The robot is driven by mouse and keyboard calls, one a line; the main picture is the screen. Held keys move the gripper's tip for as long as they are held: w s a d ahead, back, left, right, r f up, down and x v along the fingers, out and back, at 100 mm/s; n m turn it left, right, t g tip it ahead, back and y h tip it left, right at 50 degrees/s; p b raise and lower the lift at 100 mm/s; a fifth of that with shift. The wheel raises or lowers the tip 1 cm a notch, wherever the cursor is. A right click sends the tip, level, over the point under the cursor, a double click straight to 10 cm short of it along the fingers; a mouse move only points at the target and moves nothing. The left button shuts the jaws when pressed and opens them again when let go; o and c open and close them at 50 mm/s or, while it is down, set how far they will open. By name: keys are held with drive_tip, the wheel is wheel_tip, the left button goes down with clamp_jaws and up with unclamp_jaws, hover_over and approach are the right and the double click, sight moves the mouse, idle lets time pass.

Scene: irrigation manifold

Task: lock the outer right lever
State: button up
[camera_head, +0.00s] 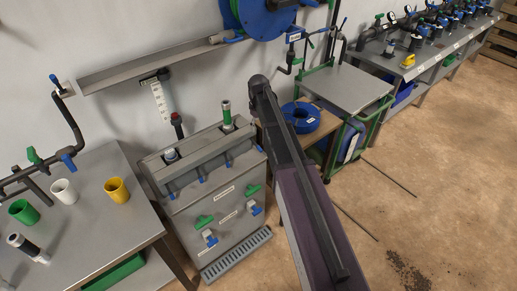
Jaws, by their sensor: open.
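A grey manifold cabinet (222,207) stands in the middle, against the wall. Its front has a left green lever (204,221) and a right green lever (253,190), with a blue-and-white valve (210,238) below the left one and another (256,208) below the right one. Several small blue levers line the upper front edge; the rightmost (257,148) is close to my arm. Labels are too small to read, so which lever is the outer right one is unclear. My arm (300,190) passes just right of the cabinet. My gripper does not show.
A left table (90,235) holds green, white (64,191) and yellow (117,190) cups. A blue hose coil (301,117) and a green-framed cart (345,88) stand behind my arm. Thin rods (388,178) lie on the floor. The right floor is mostly clear.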

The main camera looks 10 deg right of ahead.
sight(258, 146)
drive_tip(key=shift+f+b, duration=5.65)
drive_tip(key=shift+f, duration=0.3)
drive_tip(key=shift+a, duration=0.1)
clamp_jaws()
